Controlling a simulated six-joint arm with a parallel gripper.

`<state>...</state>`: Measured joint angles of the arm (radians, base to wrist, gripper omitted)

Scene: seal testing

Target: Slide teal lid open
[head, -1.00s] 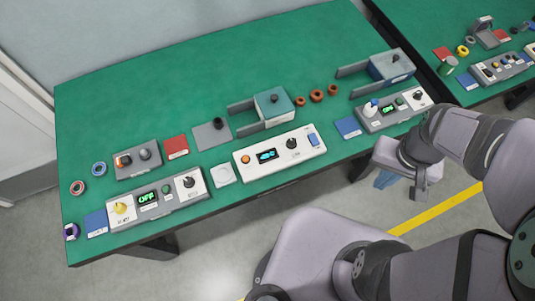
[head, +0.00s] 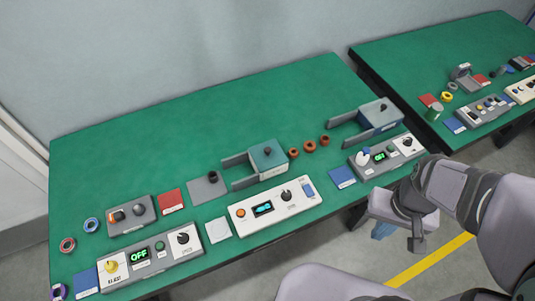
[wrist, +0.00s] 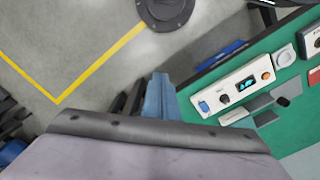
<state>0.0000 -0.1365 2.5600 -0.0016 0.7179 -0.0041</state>
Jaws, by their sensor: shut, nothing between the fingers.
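The teal lid (head: 268,154) with a dark knob covers a light box near the table's middle in the head view. Grey rails (head: 238,172) extend from its left side. I cannot make the lid out clearly in the wrist view. My gripper (head: 383,231) is off the table's front edge, to the right of and in front of the teal-lidded box, well apart from it. Its blue fingers (wrist: 160,97) are shut and empty in the wrist view.
A white console (head: 274,208) stands in front of the teal-lidded box. Copper rings (head: 309,146) lie at its right. A grey plate with a knob (head: 209,187) lies at its left. Another railed box (head: 379,113) stands farther right. The table's back is clear.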

